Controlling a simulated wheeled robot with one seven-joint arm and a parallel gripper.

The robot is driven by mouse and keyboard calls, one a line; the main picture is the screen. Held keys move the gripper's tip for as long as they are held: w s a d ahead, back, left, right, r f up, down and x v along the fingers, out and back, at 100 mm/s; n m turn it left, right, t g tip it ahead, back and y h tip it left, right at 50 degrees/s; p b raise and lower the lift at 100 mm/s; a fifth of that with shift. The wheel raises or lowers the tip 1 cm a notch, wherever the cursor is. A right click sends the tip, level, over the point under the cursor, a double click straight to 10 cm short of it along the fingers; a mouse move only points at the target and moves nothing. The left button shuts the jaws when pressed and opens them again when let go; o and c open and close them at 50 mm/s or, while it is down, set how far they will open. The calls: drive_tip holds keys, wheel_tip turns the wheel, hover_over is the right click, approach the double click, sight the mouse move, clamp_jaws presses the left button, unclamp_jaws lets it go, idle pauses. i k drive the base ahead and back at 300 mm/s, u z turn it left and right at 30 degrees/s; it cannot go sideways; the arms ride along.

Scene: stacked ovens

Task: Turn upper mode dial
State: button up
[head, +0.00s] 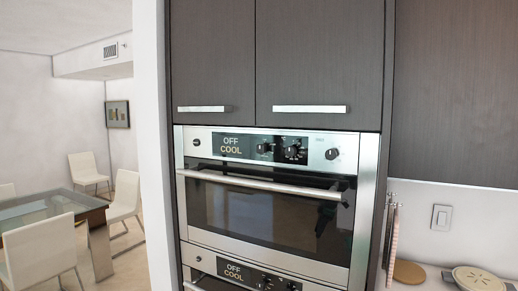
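The upper oven (277,187) is set in a tall dark cabinet, with its door shut. Its control panel has a display (231,146) reading "OFF COOL". Dials sit along the panel: a left dial (196,142), a dark middle dial (263,147), a larger dark dial with markings around it (294,152), and a right dial (332,153). The labels are too small to read, so I cannot tell which is the mode dial. My gripper is not in view.
A horizontal door handle (258,183) sticks out below the dials. A lower oven (245,271) with another "OFF COOL" display is underneath. Cabinet doors with handles (309,109) are above. A glass table (45,213) and white chairs stand left; a counter is right.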

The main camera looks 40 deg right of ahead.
sight(261, 149)
drive_tip(key=z, duration=1.2)
drive_tip(key=i, duration=0.4)
drive_tip(key=u, duration=2.7)
